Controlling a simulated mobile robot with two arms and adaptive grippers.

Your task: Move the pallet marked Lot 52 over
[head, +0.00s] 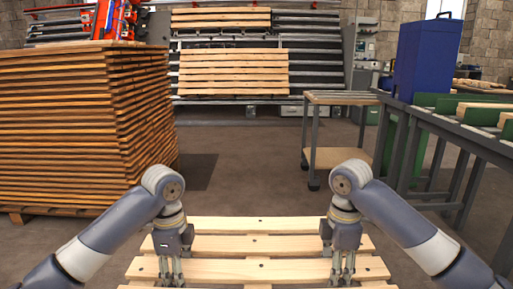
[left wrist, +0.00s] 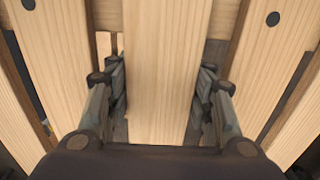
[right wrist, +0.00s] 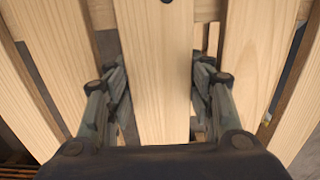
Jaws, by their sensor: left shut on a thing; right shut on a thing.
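A light wooden pallet (head: 257,270) with spaced slats lies in front of me at the bottom of the head view. My left gripper (head: 171,277) reaches down on its left side and is shut on a slat. In the left wrist view its fingers stand on both sides of that slat (left wrist: 165,70). My right gripper (head: 342,277) reaches down on the right side and is shut on a slat. That slat (right wrist: 160,75) also runs between its fingers in the right wrist view. I see no Lot 52 marking. The pallet's near edge is cut off.
A tall stack of wooden boards (head: 75,130) stands at left. A wheeled cart (head: 338,155) and a long grey bench (head: 455,130) with a blue box (head: 426,60) stand at right. Wooden pallets (head: 233,72) stand at a rack behind. The middle floor (head: 245,165) is clear.

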